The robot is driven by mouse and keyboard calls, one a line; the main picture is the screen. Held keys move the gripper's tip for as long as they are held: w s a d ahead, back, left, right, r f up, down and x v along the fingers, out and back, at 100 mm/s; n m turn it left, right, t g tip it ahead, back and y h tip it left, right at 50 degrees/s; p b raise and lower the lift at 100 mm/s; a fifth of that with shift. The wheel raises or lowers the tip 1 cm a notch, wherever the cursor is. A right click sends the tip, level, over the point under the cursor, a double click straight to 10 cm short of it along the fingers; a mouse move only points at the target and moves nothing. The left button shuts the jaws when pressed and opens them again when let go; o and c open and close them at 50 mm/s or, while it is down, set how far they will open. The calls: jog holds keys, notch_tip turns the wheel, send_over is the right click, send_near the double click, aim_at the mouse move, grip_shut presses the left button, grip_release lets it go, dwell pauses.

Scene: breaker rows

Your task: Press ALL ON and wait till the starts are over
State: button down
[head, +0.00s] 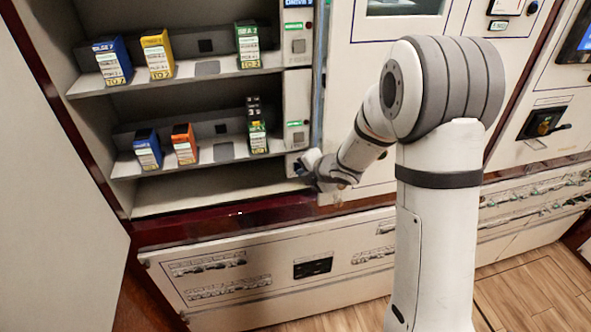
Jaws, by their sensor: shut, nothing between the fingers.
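My gripper (308,168) is shut and empty. It is at the lower end of the narrow control strip, right of the shelves. I cannot tell whether it touches the strip. The strip carries an upper square button (298,46) and a lower square button (298,138), each near a green label. The lettering is too small to read, so I cannot tell which control is ALL ON. The gripper covers part of the strip's bottom. On the upper shelf are a blue module (112,62), a yellow module (158,55) and a green module (247,45).
The lower shelf (222,153) holds a blue module (148,150), an orange module (184,144) and a green-and-black module (256,126). A cabinet with a dark handle (545,122) stands at the right. A low panel (270,272) runs below the shelves.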

jog(key=shift+w+a+r, duration=0.15)
jog(key=shift+w+r, duration=0.1)
jog(key=shift+r, duration=0.15)
jog(key=shift+s+d+f+b, duration=0.15)
jog(key=shift+s+d+b, duration=0.15)
jog(key=shift+s, duration=0.45)
jog(key=shift+s+d+f+b, duration=0.1)
jog(key=shift+s+d+b, duration=0.1)
jog(key=shift+s+b, duration=0.4)
jog(key=shift+s+d+f+b, duration=0.15)
jog(key=shift+s+d+b, duration=0.1)
jog(key=shift+s, duration=0.65)
